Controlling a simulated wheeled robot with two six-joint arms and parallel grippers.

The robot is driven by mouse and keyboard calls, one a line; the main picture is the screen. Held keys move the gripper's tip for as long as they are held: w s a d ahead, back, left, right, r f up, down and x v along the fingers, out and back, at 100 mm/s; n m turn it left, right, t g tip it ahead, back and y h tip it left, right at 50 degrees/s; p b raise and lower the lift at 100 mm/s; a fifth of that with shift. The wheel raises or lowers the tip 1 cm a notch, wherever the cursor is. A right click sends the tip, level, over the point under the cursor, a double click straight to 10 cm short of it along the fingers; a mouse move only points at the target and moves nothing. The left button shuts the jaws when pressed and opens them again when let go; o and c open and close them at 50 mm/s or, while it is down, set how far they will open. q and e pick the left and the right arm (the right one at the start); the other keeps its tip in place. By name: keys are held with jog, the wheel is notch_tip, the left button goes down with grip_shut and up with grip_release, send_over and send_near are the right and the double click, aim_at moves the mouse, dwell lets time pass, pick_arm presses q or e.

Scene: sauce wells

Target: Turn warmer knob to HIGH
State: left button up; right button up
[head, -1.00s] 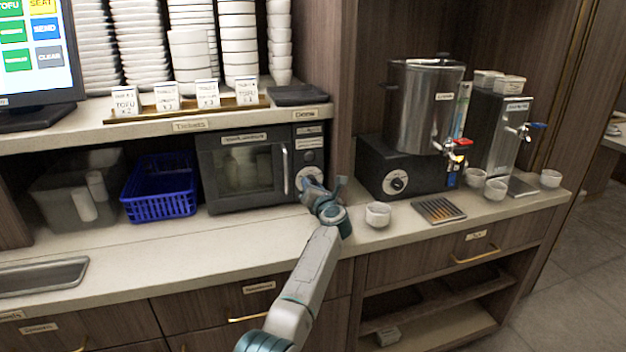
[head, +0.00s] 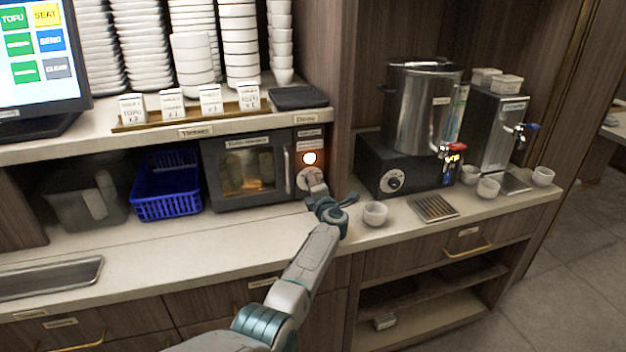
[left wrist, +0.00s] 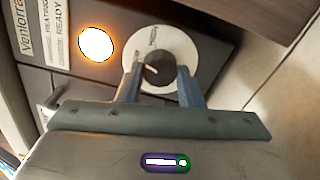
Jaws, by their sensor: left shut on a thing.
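The warmer (head: 222,172) is a dark box with a glass door under the shelf, its window glowing orange inside. On its right-hand panel a round lamp (head: 310,158) is lit; it also shows bright in the left wrist view (left wrist: 96,44). Below the lamp sits the warmer knob, dark on a white dial (left wrist: 183,52). My left gripper (head: 316,184) is at the knob, with one finger on each side of it in the left wrist view, shut on the knob (left wrist: 160,72). The knob's white pointer mark slants up-left in that view. The dial words are too blurred to read surely. My right gripper is out of view.
A blue basket (head: 166,190) stands left of the warmer. A white cup (head: 375,213) and a drip tray (head: 433,208) are on the counter to the right. A steel urn (head: 420,105) stands on a black base with its own dial (head: 391,181). The front counter is clear.

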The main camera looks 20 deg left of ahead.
pick_arm(q)
jog(key=m+p, duration=0.2)
jog(key=m, duration=0.2)
jog(key=shift+r+p, duration=0.1)
jog(key=shift+p, duration=0.3)
jog(key=shift+m+p, duration=0.85)
jog(key=shift+m, duration=1.25)
jog(key=o, duration=1)
jog(key=shift+c, duration=0.2)
